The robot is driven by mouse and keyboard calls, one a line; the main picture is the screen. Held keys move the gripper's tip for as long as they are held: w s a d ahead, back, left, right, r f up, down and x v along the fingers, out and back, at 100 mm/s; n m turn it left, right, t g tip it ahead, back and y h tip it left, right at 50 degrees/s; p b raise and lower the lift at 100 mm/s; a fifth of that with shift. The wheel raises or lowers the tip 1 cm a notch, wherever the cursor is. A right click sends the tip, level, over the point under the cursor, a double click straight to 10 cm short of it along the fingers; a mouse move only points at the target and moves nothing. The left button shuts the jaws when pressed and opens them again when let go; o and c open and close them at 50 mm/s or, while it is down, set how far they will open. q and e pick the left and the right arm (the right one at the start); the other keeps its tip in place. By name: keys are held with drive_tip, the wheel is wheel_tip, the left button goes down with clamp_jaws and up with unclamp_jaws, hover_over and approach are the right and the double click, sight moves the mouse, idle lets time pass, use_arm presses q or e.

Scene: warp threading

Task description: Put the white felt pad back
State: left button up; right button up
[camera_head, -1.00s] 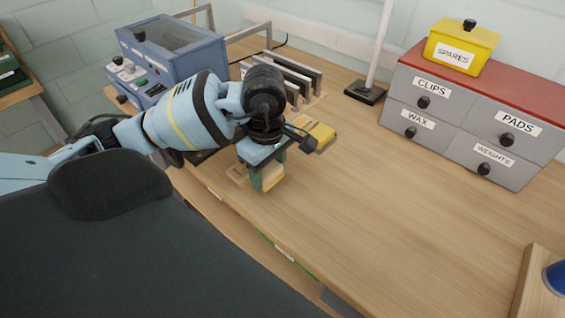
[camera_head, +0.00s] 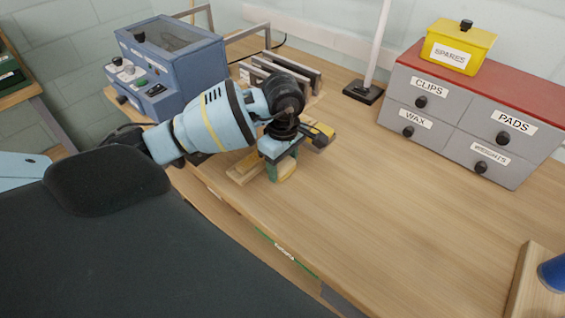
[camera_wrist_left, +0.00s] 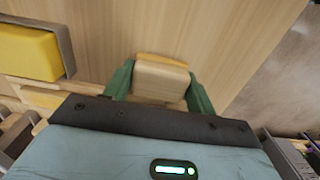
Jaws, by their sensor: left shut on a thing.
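My left gripper (camera_head: 284,170) points down low over the bench, near its front edge. It also shows in the left wrist view (camera_wrist_left: 160,82), with its green fingers on either side of a pale block (camera_wrist_left: 160,80). It is shut on this block, which has a cream, wood-like face and a yellow strip along one edge. The block also shows in the head view (camera_head: 287,172). I cannot make out a white felt pad for certain. The drawer labelled PADS (camera_head: 503,138) is shut. My right gripper is not in view.
A wooden holder (camera_head: 242,174) lies just left of the gripper, and a yellow block with a grey side (camera_wrist_left: 30,52) lies close by. A blue machine (camera_head: 180,65) and upright metal plates (camera_head: 285,72) stand behind. The bench's middle right (camera_head: 400,210) is clear.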

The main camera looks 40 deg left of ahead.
sight(283, 162)
use_arm(q)
drive_tip(key=shift+f, duration=0.2)
drive_tip(key=o, duration=1)
drive_tip(key=shift+c, duration=0.2)
wheel_tip(283, 162, up, 12)
drive_tip(key=shift+r, duration=0.15)
